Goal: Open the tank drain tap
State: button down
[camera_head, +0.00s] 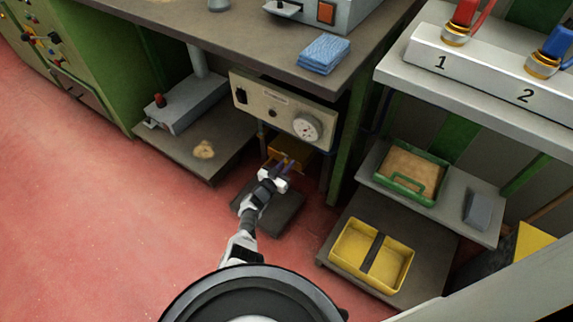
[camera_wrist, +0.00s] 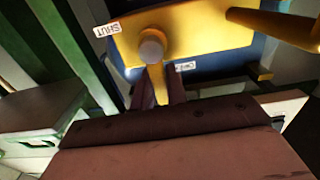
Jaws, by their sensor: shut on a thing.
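The tap shows in the wrist view as a yellow body (camera_wrist: 205,38) with a round pivot (camera_wrist: 152,46) and a yellow lever (camera_wrist: 157,84) pointing down the picture. A white label reading SHUT (camera_wrist: 107,30) is at its upper left. A second small label (camera_wrist: 185,67) sits right of the lever, too small to read surely. My gripper (camera_wrist: 160,92) is shut on the lever, one dark finger on each side. In the head view my gripper (camera_head: 285,167) reaches under the bench to the yellow tap body (camera_head: 291,154), and the lever is hidden there.
A panel with a dial (camera_head: 307,127) hangs just above my gripper. A dark low block (camera_head: 270,210) stands on the floor below. A yellow divided tray (camera_head: 345,253) and a green crate (camera_head: 383,184) are on shelves to the right. Red floor at left is clear.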

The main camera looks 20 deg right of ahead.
jog(key=c, duration=1.4)
grip_release()
jog(key=p+v, duration=0.6)
jog(key=v, duration=0.7)
jog(key=shift+s+a, duration=0.25)
jog(key=shift+a, duration=0.05)
